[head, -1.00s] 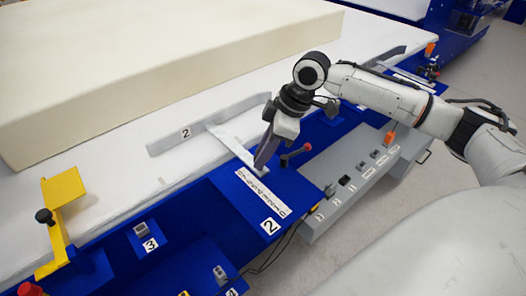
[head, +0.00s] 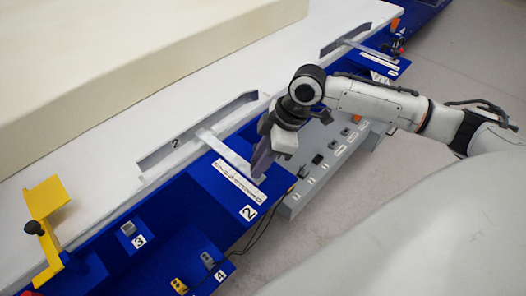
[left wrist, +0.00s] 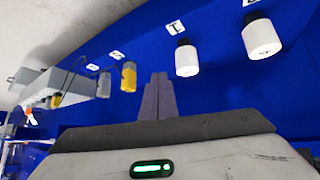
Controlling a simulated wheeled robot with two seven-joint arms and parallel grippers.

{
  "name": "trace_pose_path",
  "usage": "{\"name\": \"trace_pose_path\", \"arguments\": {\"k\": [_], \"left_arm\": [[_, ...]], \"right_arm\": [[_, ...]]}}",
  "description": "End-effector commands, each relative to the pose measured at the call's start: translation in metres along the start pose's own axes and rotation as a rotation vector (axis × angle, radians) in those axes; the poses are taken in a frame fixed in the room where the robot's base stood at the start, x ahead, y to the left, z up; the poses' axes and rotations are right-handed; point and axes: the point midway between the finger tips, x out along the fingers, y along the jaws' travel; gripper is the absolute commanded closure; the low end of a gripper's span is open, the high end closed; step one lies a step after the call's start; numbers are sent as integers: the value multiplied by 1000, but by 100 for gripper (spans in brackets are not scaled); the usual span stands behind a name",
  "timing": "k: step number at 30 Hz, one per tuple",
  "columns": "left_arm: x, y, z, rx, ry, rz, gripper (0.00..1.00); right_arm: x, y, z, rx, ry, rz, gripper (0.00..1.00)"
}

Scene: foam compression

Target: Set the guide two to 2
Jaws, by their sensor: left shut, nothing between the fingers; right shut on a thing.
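Guide two is a long grey plate (head: 172,148) marked 2, standing on the white table top near its front edge. Its pale flat bar (head: 226,150) runs out over the blue panel (head: 215,184), beside a white printed scale (head: 240,183). The scale's digits are too small to read. My right gripper (head: 261,164) is shut on the outer end of the bar, hiding that end. My left gripper (left wrist: 158,98) shows in the left wrist view, shut and empty, in front of blue panelling.
A large cream foam block (head: 130,75) lies on the white table top (head: 98,172). A yellow bracket (head: 45,205) with a black knob stands at the left edge. Another grey guide (head: 345,40) is at the far right. White cylinders (left wrist: 261,37) hang near the left gripper.

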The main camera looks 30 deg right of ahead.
Motion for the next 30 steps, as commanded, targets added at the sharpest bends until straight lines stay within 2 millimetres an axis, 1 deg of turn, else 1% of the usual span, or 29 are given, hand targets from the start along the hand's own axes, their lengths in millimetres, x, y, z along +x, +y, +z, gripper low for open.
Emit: {"name": "trace_pose_path", "arguments": {"k": [4,5,7,8,16,19,23,30], "left_arm": [[1,0,1,1,-3,0,100],[1,0,2,1,-3,0,100],[1,0,2,1,-3,1,100],[1,0,2,2,-4,1,100],[1,0,1,3,-3,1,100],[1,0,0,4,-1,2,100],[1,0,-1,4,0,2,100],[1,1,-2,4,1,2,100]], "right_arm": [[0,0,1,-1,0,2,100],[0,0,1,-1,0,2,72],[0,0,1,0,1,3,60],[0,0,1,1,1,3,58],[-1,1,1,2,2,3,58],[-7,2,1,2,3,5,58],[-27,2,2,1,2,7,58],[-75,1,2,1,2,7,58]]}}
